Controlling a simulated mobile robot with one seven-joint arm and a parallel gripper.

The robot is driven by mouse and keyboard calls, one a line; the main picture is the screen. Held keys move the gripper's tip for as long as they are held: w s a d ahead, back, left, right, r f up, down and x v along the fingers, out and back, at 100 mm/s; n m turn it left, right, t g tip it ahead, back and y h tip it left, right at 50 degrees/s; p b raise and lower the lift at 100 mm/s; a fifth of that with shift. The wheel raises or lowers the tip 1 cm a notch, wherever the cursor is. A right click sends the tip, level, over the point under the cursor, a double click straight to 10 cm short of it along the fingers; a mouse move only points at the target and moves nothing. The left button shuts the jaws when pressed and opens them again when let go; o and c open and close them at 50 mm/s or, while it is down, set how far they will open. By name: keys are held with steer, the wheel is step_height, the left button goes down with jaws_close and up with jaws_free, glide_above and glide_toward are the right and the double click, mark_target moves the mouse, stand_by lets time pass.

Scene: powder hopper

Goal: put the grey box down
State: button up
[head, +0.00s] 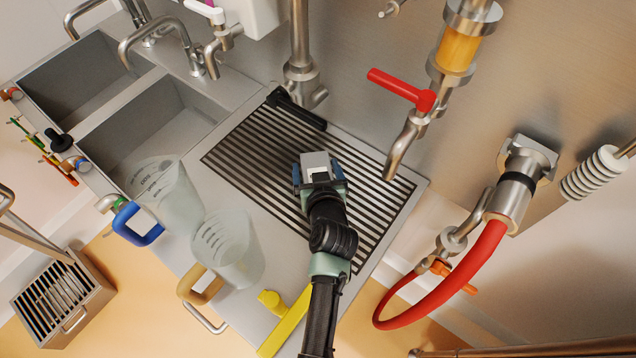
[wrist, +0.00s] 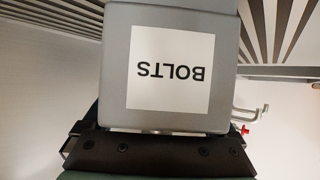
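The grey box (head: 317,162) is between the fingers of my gripper (head: 319,175) in the head view, over the slatted drain grid (head: 255,150). In the wrist view the grey box (wrist: 225,60) fills the middle, with a white label reading BOLTS upside down. My gripper (wrist: 165,145) is shut on the box. Grid slats show beside the box in the wrist view. Whether the box's underside touches the grid is hidden.
Two clear jugs, one blue-handled (head: 168,195) and one tan-handled (head: 228,247), stand left of my arm. A yellow-handled tool (head: 285,320) lies at the front edge. A red-levered tap (head: 405,140) hangs right of the box. A black object (head: 296,108) lies at the grid's back edge.

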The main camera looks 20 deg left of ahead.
steer(key=c, duration=1.2)
jaws_close()
steer(key=shift+r, duration=0.1)
